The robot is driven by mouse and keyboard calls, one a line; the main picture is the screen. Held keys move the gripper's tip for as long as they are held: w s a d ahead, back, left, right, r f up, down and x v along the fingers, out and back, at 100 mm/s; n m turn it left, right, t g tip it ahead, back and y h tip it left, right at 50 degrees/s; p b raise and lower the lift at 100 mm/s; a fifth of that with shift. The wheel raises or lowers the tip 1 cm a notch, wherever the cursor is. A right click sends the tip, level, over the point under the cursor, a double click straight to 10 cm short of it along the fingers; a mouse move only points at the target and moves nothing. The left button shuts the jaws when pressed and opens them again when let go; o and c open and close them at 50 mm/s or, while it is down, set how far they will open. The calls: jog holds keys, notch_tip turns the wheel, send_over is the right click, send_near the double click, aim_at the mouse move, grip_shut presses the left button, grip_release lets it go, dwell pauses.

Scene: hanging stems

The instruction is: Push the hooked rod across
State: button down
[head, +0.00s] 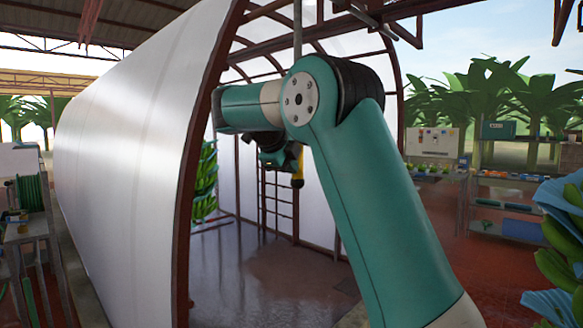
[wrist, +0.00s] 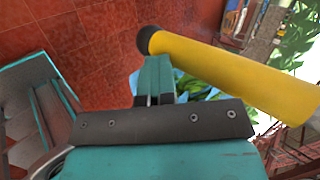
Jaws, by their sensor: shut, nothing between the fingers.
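The rod's yellow lower end (head: 299,162), with a dark cap, hangs upright just right of my wrist in the head view. A thin grey shaft (head: 297,28) shows above my arm, in line with it; my arm hides the part between, and no hook is visible. In the wrist view the yellow rod (wrist: 230,70) runs from its dark cap near the top middle to the right edge. My gripper (wrist: 157,62) is shut and empty, its teal fingertips right beside the rod near the capped end. I cannot tell whether they touch it.
A white curved tunnel cover (head: 130,150) with a brown frame edge fills the left. Green bananas (head: 205,180) hang inside. More bananas (head: 562,250) with blue wrapping are at the right edge. A bench (head: 27,232) stands far left, shelves (head: 505,205) at right. The tunnel floor (head: 260,255) looks clear.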

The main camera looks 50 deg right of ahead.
jog(key=shift+d, duration=0.1)
jog(key=a+f+p+v, duration=0.2)
jog(key=p+v, duration=0.2)
jog(key=v, duration=0.9)
jog(key=shift+s, duration=0.1)
